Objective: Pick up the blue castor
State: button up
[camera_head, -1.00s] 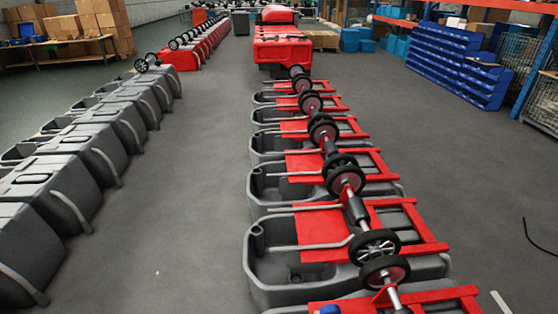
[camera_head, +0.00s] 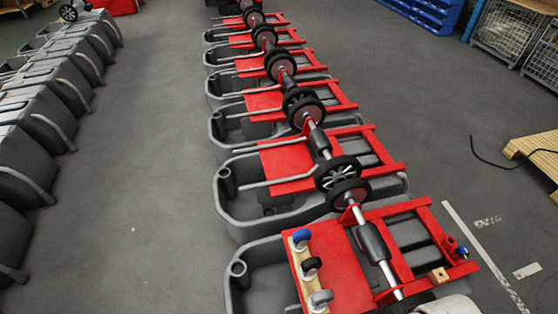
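The blue castor (camera_head: 301,236) sits at the far end of a light wooden strip (camera_head: 305,276). The strip lies on the red plate (camera_head: 338,262) of the nearest grey scrubber tank. A black castor (camera_head: 312,265) and a grey castor (camera_head: 320,299) stand on the same strip, nearer to me. The blue castor looks clear of the black one beside it. My gripper is not visible. A pale rounded shape at the bottom right edge is cut off, and I cannot tell what it is.
A wheel axle (camera_head: 374,243) crosses the tank right of the castors. A small wooden block (camera_head: 438,275) and a small red and blue item (camera_head: 457,248) sit farther right. More tanks stretch away behind. A pallet (camera_head: 537,150) lies at right. The left aisle floor is clear.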

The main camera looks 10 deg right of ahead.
aim_at(298, 243)
jog(key=k+j+z, duration=0.1)
jog(key=z, duration=0.15)
jog(key=k+z, duration=0.25)
jog(key=i+j+u, duration=0.15)
jog(key=i, duration=0.25)
jog(key=i+j+u, duration=0.2)
jog(key=i+j, duration=0.15)
jog(key=i+j+u, duration=0.15)
jog(key=i, duration=0.35)
